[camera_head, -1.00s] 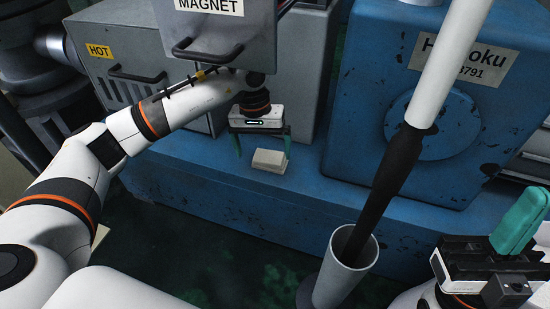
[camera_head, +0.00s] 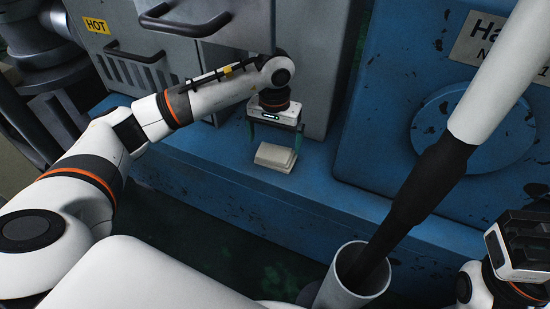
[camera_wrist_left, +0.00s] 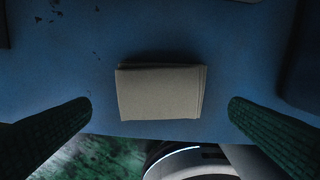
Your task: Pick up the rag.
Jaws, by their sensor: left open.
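The rag (camera_head: 275,157) is a folded beige cloth lying on the blue ledge (camera_head: 225,190) of the machine. It also shows in the left wrist view (camera_wrist_left: 160,92), flat between the two fingers and apart from both. My left gripper (camera_head: 273,143) is open, pointing down just above and behind the rag, with green fingers on either side of it. The fingers also show at the sides of the left wrist view (camera_wrist_left: 160,120). My right gripper is at the right edge of the head view, where its body shows but its fingers do not.
A grey cabinet with a dark handle (camera_head: 183,22) stands close behind my left arm. A blue machine housing (camera_head: 400,80) is to the right of the rag. A white tube with a dark rod (camera_head: 430,185) stands in a cylindrical holder (camera_head: 345,292) in front. Dark green floor lies below the ledge.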

